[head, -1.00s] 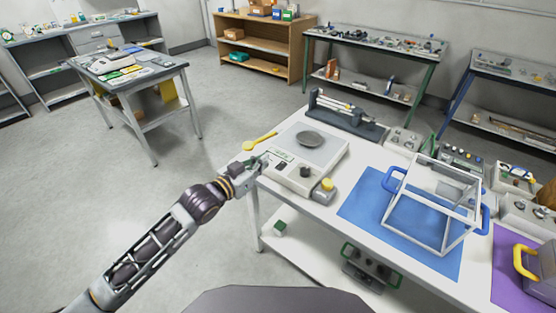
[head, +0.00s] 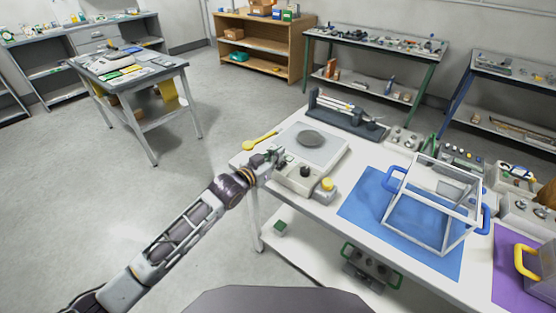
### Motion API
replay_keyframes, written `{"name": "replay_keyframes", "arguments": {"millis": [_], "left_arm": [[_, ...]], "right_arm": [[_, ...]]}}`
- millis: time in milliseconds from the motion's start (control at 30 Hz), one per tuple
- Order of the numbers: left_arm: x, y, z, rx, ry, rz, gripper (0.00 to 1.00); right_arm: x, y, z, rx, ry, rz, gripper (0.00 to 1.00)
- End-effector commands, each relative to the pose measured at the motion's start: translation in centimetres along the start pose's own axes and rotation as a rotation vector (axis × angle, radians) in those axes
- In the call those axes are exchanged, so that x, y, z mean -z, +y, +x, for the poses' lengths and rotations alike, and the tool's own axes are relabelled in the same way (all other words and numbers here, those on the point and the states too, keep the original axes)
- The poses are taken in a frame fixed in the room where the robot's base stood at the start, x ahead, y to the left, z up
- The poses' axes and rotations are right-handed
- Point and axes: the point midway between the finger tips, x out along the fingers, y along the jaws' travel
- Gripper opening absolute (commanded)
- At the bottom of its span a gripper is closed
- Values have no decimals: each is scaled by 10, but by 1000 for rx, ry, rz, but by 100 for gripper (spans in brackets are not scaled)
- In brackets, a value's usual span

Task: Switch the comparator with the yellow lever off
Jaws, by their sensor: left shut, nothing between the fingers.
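The comparator (head: 318,148) is a pale box with a round dark grey pan on top, at the left end of the white table. Its yellow lever (head: 260,140) sticks out to the left from its left side and ends in a round yellow tip. A black knob and a yellow knob (head: 327,184) sit at its front. My left gripper (head: 276,155) is shut and empty, over the comparator's front left part, just right of and below the lever; I cannot tell whether it touches the body. It hides part of the display. My right gripper is not in view.
A dark grey beam rack (head: 345,117) stands behind the comparator. To the right are a blue mat (head: 365,208) and a clear framed case (head: 447,235) with blue handles. Free floor lies left of the table (head: 245,160).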

Motion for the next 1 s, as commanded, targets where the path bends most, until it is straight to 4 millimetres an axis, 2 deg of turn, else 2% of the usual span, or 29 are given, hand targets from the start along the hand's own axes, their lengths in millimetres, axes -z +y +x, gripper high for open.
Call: {"name": "replay_keyframes", "arguments": {"millis": [233, 733, 867, 1000], "left_arm": [[-16, 0, 4, 0, 1, 0, 0], [-17, 0, 4, 0, -1, 1, 0], [-17, 0, 5, 0, -12, 0, 0], [-17, 0, 6, 0, -31, 0, 0]], "right_arm": [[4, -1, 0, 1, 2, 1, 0], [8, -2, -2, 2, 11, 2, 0], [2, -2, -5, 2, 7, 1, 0], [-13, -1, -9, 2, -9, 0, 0]]}}
